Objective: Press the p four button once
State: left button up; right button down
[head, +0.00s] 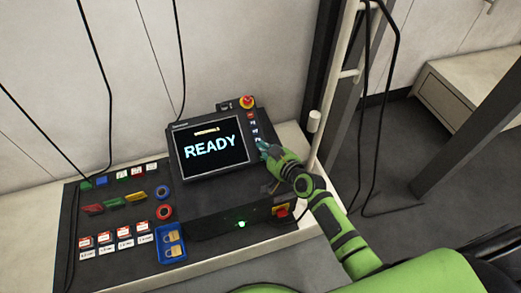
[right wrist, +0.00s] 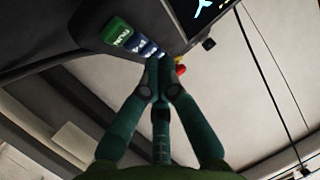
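A column of small buttons (head: 255,131) runs down the right side of the console's screen, which reads READY (head: 209,147). In the right wrist view a green button (right wrist: 117,32) is at the near end, followed by blue buttons (right wrist: 138,43) with white labels. The labels are too small and tilted to tell surely which one is p four. My right gripper (head: 264,147) is at the lower end of the column. Its fingertips (right wrist: 158,62) are together and hold nothing, close to the blue buttons; I cannot tell whether they touch. My left gripper is out of view.
A red mushroom button (head: 247,101) is above the column. Coloured tags and a blue tray (head: 184,245) with padlocks lie left. A pale post (head: 333,90) stands right.

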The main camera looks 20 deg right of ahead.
jog(key=shift+f, duration=0.1)
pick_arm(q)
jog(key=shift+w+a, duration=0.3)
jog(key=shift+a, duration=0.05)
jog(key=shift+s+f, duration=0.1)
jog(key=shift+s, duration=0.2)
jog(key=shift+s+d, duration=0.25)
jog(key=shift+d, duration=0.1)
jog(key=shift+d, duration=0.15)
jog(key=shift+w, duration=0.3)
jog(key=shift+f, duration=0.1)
pick_arm(e)
jog(key=shift+w+f, duration=0.1)
